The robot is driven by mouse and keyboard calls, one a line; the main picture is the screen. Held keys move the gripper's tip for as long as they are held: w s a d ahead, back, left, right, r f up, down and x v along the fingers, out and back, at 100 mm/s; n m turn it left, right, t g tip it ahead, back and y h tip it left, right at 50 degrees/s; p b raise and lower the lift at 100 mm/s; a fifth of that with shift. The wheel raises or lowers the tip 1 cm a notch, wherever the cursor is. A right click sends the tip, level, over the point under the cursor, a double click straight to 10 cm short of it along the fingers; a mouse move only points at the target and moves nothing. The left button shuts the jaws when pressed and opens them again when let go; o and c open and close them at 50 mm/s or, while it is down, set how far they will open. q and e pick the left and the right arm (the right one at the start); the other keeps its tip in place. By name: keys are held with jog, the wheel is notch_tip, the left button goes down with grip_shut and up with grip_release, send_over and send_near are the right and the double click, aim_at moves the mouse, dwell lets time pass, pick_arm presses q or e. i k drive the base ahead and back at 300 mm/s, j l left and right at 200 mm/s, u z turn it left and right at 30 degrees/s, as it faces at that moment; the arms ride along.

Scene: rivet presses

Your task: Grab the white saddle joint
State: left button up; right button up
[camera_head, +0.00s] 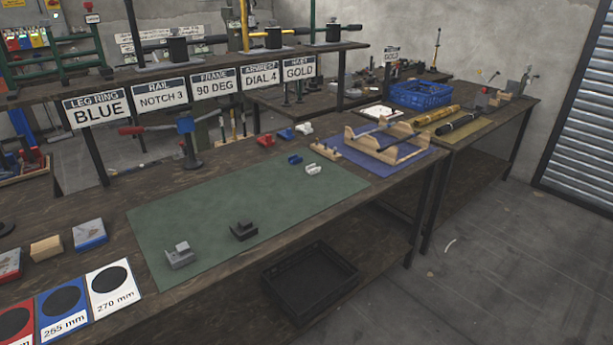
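Two small white fittings show on the long wooden workbench (350,230). One white fitting (313,169) sits near the right end of the green mat (200,215), close to a small blue fitting (295,159). The other white fitting (304,129) stands farther back, beside a blue fitting (286,134) and a red fitting (265,140). They are too small to tell for sure which is the white saddle joint. Neither of my grippers is in view.
A grey block (180,257) and a dark block (243,231) sit on the mat's near part. A wooden frame (375,142) stands on a blue mat (365,166) at right. A black crate (310,282) sits below the bench. The mat's middle is clear.

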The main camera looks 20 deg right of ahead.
aim_at(312, 170)
jog(key=i+l, duration=0.15)
jog(key=l, duration=0.2)
jog(key=i+l+u, duration=0.1)
jog(key=l, duration=0.3)
jog(key=i+l, duration=0.2)
jog(key=l, duration=0.2)
jog(key=i+l+u, duration=0.1)
jog(key=l, duration=0.25)
jog(key=i+l, duration=0.2)
jog(key=l, duration=0.2)
